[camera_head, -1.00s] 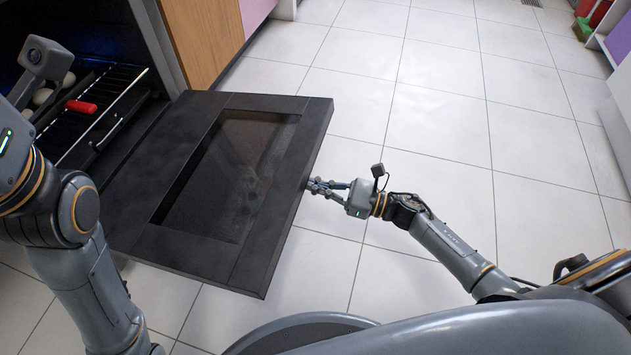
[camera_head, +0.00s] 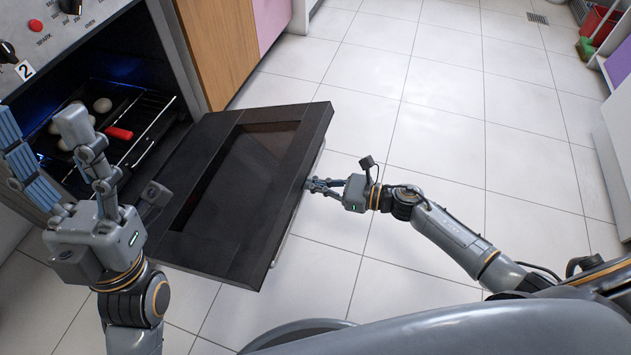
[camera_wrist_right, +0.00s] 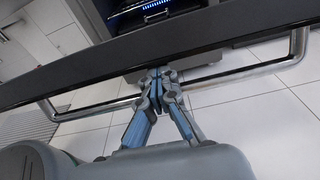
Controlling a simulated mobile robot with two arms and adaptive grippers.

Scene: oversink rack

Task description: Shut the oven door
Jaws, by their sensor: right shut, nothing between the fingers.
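The oven door (camera_head: 270,185) is a black panel with a dark glass window, hinged down and tilted partly up in the head view. Its chrome handle (camera_wrist_right: 235,76) runs along the door's outer side in the right wrist view. My right gripper (camera_head: 309,184) is shut and empty at the door's outer edge; its fingertips (camera_wrist_right: 158,75) overlap the handle's line near its middle. Whether they touch the door cannot be told. My left gripper (camera_head: 42,135) is open, its fingers spread up in front of the oven (camera_head: 125,35) opening.
An oven rack (camera_head: 155,115) holds a red object (camera_head: 119,133), with several pale round items (camera_head: 103,105) beside it. A wooden cabinet (camera_head: 215,45) stands right of the oven. Tiled floor (camera_head: 460,130) is clear to the right. A red bucket (camera_head: 600,22) is far off.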

